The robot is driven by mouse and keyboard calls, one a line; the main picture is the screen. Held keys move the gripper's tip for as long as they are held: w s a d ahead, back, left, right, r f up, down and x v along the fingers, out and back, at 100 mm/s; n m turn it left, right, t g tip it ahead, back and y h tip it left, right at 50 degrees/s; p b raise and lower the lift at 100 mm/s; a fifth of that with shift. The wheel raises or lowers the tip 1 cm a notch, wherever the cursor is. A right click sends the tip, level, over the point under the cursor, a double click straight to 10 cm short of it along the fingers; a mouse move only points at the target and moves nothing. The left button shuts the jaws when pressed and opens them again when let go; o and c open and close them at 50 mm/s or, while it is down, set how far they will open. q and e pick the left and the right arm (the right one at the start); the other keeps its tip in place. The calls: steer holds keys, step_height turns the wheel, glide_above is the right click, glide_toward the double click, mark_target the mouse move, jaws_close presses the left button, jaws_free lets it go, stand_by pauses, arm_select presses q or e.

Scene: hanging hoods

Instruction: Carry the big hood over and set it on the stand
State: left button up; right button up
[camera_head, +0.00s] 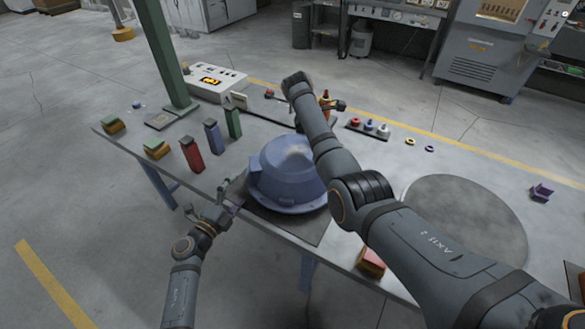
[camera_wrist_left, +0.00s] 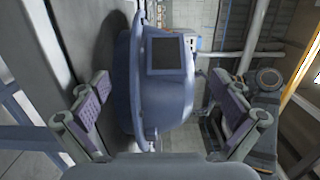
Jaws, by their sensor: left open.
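The big blue hood (camera_head: 280,168), a dome with a wide rim, sits on a dark mat (camera_head: 312,224) on the table. My left gripper (camera_head: 232,203) is open at the hood's left rim. In the left wrist view, the open fingers (camera_wrist_left: 165,108) are on either side of the hood (camera_wrist_left: 165,92), which shows a dark square panel; I cannot tell whether they touch it. My right arm crosses in front of the hood's right side; its gripper is mostly hidden behind the arm.
Red, blue and green blocks (camera_head: 212,137) stand left of the hood. A white control box (camera_head: 214,84) and a green post (camera_head: 163,55) are behind them. Several small coloured pieces (camera_head: 369,127) line the far edge. The disc looks clear.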

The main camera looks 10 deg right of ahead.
arm_select(q)
steer(key=x, duration=0.8)
steer(key=shift+f, duration=0.1)
arm_select(e)
steer(key=x, duration=0.8)
steer(key=shift+w, duration=0.1)
